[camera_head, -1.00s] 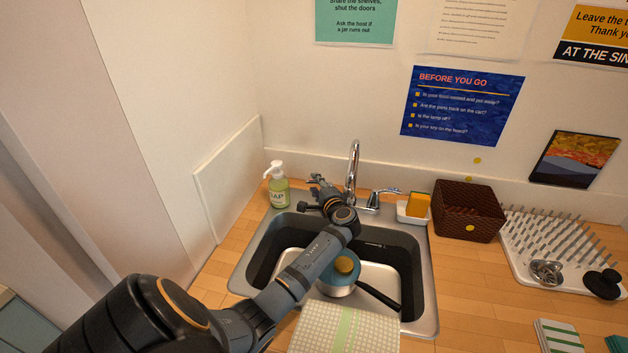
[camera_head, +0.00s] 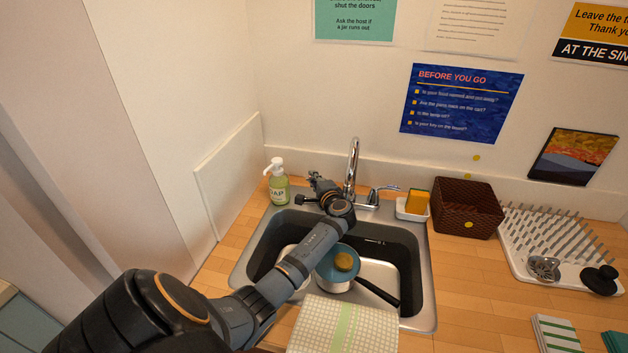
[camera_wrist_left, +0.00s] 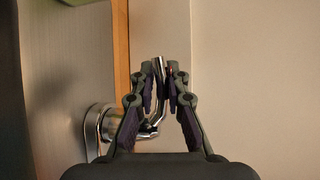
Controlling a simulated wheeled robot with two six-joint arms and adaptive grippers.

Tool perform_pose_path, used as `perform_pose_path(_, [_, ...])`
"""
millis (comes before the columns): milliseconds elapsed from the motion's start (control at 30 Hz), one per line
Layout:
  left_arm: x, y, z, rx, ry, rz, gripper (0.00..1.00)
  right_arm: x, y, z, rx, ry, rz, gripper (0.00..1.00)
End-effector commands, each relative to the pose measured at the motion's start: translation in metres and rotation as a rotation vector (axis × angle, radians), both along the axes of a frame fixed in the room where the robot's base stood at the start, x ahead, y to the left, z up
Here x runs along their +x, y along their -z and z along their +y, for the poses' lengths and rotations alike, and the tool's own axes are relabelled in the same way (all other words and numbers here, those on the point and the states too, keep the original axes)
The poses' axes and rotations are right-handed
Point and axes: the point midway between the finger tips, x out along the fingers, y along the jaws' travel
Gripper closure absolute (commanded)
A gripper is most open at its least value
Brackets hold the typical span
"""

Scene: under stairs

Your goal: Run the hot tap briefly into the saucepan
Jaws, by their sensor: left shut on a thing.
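My left gripper (camera_head: 318,183) is behind the sink, left of the chrome spout (camera_head: 353,165). In the left wrist view the gripper (camera_wrist_left: 164,75) is shut on the hot tap lever (camera_wrist_left: 160,68), a chrome lever with a small red mark. No water stream can be made out. My right gripper is not in view.
The soap bottle (camera_head: 278,182) stands close left of my gripper. The other tap lever (camera_head: 376,192), a sponge (camera_head: 416,201) in a white dish and a brown basket (camera_head: 463,207) are to the right. A checked towel (camera_head: 342,325) hangs over the sink's front edge (camera_head: 419,325).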

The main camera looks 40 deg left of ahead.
Motion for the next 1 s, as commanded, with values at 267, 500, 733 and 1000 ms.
perform_pose_path(267, [0.003, -0.003, 0.005, 0.003, 0.098, 0.002, 1.0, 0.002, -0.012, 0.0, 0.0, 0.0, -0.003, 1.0])
perform_pose_path(500, [0.009, 0.0, 0.006, 0.0, 0.211, -0.001, 1.0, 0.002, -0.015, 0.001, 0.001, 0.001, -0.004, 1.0])
perform_pose_path(733, [0.009, 0.0, 0.006, 0.0, 0.21, -0.001, 0.84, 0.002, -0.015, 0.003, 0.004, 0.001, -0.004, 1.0])
perform_pose_path(1000, [0.009, 0.0, 0.006, 0.001, 0.209, 0.0, 0.63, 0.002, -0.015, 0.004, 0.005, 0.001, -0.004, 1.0])
